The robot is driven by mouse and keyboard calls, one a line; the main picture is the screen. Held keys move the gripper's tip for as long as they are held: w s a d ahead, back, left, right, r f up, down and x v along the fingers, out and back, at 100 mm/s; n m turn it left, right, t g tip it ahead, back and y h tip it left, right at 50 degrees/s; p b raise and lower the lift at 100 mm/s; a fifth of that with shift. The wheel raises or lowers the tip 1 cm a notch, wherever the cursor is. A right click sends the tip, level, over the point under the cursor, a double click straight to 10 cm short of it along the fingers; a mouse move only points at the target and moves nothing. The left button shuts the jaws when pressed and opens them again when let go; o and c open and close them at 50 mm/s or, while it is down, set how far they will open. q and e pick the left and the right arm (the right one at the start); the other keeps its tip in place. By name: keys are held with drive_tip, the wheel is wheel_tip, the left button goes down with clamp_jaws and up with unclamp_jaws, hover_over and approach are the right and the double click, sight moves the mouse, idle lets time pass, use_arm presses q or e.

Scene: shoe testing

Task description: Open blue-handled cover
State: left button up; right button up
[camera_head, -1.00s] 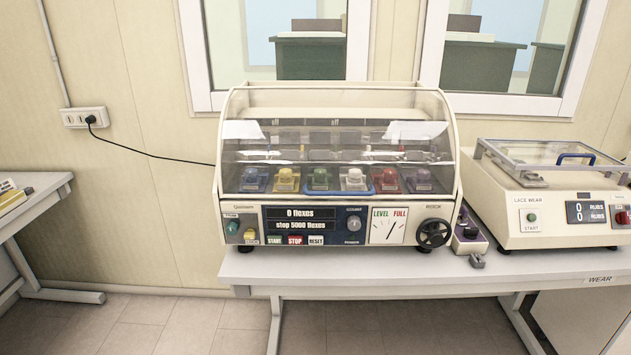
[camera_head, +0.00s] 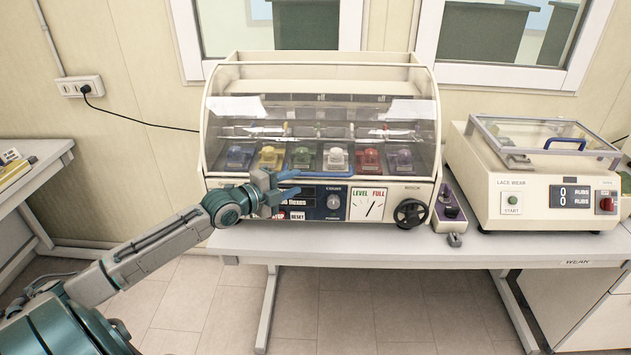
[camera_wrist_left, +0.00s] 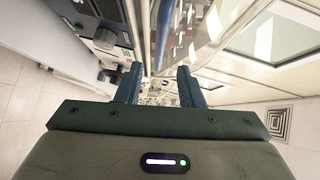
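The flex machine's clear curved cover (camera_head: 320,110) is down over a row of several coloured pieces. A blue handle (camera_head: 330,174) runs along its lower front edge. My left gripper (camera_head: 288,184) is open and empty in front of the machine, near the handle's left end; I cannot tell whether it touches. In the left wrist view the two fingers (camera_wrist_left: 160,88) stand apart with nothing between them, and the clear cover (camera_wrist_left: 190,35) shows beyond. My right gripper is not in view.
Below the handle are the flex machine's panel, a dial (camera_head: 368,205) and a black knob (camera_head: 411,213). A small purple control box (camera_head: 449,205) stands between the machines. The table's front edge (camera_head: 400,256) is clear. Another table (camera_head: 40,175) is at the left.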

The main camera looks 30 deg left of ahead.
sight(312, 176)
use_arm(q)
drive_tip(key=b+x, duration=0.3)
drive_tip(key=x, duration=0.4)
drive_tip(key=shift+w+f, duration=0.1)
drive_tip(key=shift+w, duration=0.05)
drive_tip(key=shift+w+f, duration=0.1)
drive_tip(key=shift+w, duration=0.45)
drive_tip(key=shift+d, duration=0.1)
drive_tip(key=shift+c, duration=0.2)
clamp_jaws()
